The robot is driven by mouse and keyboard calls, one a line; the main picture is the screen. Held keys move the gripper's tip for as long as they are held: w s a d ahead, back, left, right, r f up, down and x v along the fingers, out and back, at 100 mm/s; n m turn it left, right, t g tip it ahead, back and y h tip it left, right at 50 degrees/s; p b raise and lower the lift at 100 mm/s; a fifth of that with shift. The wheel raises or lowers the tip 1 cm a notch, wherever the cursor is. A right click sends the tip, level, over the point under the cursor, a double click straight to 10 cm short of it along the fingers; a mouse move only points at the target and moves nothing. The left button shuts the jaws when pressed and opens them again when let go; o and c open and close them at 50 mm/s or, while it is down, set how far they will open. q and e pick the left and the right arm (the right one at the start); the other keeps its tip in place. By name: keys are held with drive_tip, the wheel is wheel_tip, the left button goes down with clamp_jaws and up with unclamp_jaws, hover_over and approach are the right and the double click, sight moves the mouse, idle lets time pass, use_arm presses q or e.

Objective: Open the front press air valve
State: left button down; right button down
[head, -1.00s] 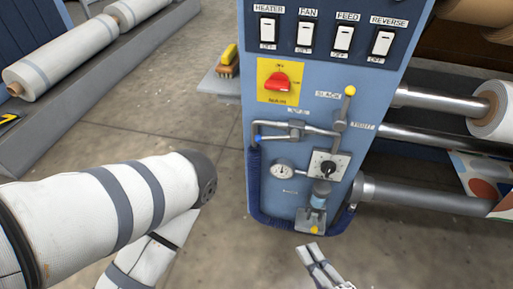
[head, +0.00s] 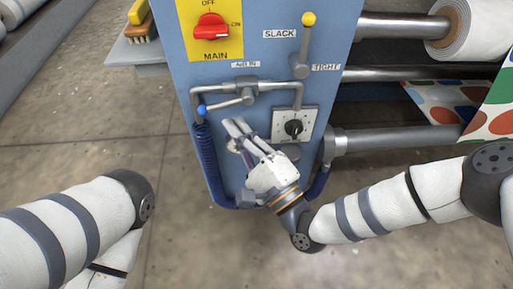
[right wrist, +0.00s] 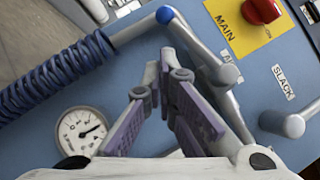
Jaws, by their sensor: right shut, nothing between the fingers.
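The air valve (head: 249,92) sits on a grey pipe below a label that seems to read AIR IN. Its lever (head: 228,103) slants down and left to a blue ball tip (head: 203,109). In the right wrist view the blue tip (right wrist: 165,14) is at the top and the lever (right wrist: 192,43) runs down right. My right gripper (head: 234,127) is shut and empty, its fingertips just below the lever. In the right wrist view the fingertips (right wrist: 163,75) lie near the lever; contact cannot be told. My left gripper is out of view.
A pressure gauge (right wrist: 82,131) is beside the fingers, and a coiled blue hose (head: 207,157) hangs at left. A black knob (head: 293,127), the yellow-tipped SLACK/TIGHT lever (head: 305,45) and the red MAIN switch (head: 210,27) are nearby. Rollers (head: 405,137) extend to the right.

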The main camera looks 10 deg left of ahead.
drive_tip(key=shift+s+a+r, duration=0.1)
drive_tip(key=shift+a+r, duration=0.6)
drive_tip(key=shift+a, duration=0.35)
